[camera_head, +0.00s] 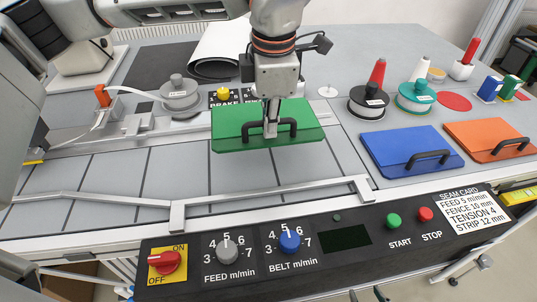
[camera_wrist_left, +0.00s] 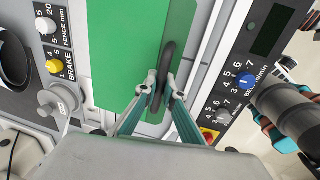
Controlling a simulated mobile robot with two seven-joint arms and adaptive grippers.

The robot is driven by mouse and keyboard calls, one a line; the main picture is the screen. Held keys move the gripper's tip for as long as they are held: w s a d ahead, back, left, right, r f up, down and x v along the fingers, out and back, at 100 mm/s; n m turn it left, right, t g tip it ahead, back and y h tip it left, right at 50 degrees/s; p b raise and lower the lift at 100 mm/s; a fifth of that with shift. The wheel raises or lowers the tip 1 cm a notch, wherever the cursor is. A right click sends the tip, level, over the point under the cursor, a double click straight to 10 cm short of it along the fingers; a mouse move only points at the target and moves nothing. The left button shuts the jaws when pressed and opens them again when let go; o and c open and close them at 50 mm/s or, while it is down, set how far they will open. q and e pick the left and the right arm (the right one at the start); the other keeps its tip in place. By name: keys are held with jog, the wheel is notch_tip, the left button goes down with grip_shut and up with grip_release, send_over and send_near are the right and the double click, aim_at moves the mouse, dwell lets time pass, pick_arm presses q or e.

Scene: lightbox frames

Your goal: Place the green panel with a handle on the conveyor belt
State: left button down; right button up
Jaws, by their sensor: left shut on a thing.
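The green panel (camera_head: 232,117) with a dark handle (camera_head: 284,134) is over the far part of the grey segmented conveyor belt (camera_head: 120,178). My left gripper (camera_head: 270,132) comes down from above and is shut on the handle. In the left wrist view, my left gripper (camera_wrist_left: 160,92) has its two fingers on either side of the dark handle (camera_wrist_left: 168,55), with the green panel (camera_wrist_left: 115,60) beyond. The panel looks roughly level; I cannot tell whether it touches the belt. My right gripper is not in view.
A blue panel (camera_head: 385,143) and an orange panel (camera_head: 470,130) lie to the right of the belt. Thread spools (camera_head: 368,100) stand behind them. A metal rail (camera_head: 250,192) runs along the belt's front, above the control panel (camera_head: 340,262). The belt's left part is clear.

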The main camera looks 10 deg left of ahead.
pick_arm(q)
notch_tip(320, 180, down, 9)
jog(key=shift+f, duration=0.1)
dwell(0.4)
jog(key=c, duration=2.2)
grip_release()
jog(key=shift+o, duration=0.2)
jog(key=r, duration=0.4)
jog(key=s+r, duration=0.1)
jog(key=r, duration=0.3)
jog(key=s+r, duration=0.1)
jog(key=r, duration=0.3)
jog(key=shift+d, duration=0.35)
